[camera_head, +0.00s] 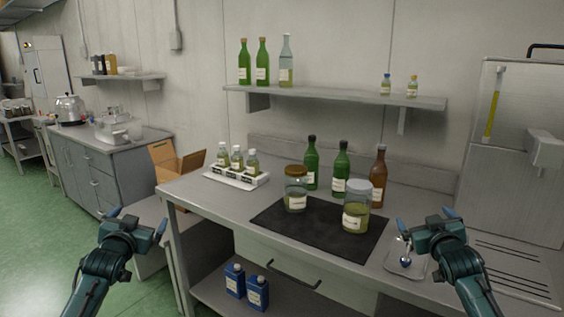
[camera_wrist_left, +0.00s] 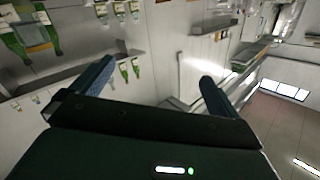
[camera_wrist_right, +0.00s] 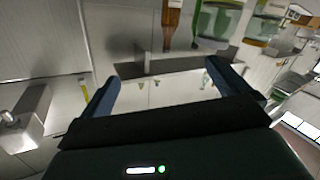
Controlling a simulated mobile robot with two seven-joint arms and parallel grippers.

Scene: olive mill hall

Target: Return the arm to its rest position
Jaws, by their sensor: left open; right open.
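My left gripper (camera_head: 135,222) is raised at the lower left, in front of the bench and over the floor. It is open and empty; its two blue fingers also show apart in the left wrist view (camera_wrist_left: 152,80). Neither gripper holds anything. Parts of the small tray are hidden behind my right gripper.
A steel bench (camera_head: 222,198) bears a black mat (camera_head: 285,232) with two lidded jars, a brown bottle (camera_head: 379,178), green bottles (camera_head: 341,171) and a white rack (camera_head: 222,178) of small bottles. A wall shelf (camera_head: 330,97) hangs above. A steel machine (camera_head: 480,160) stands right.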

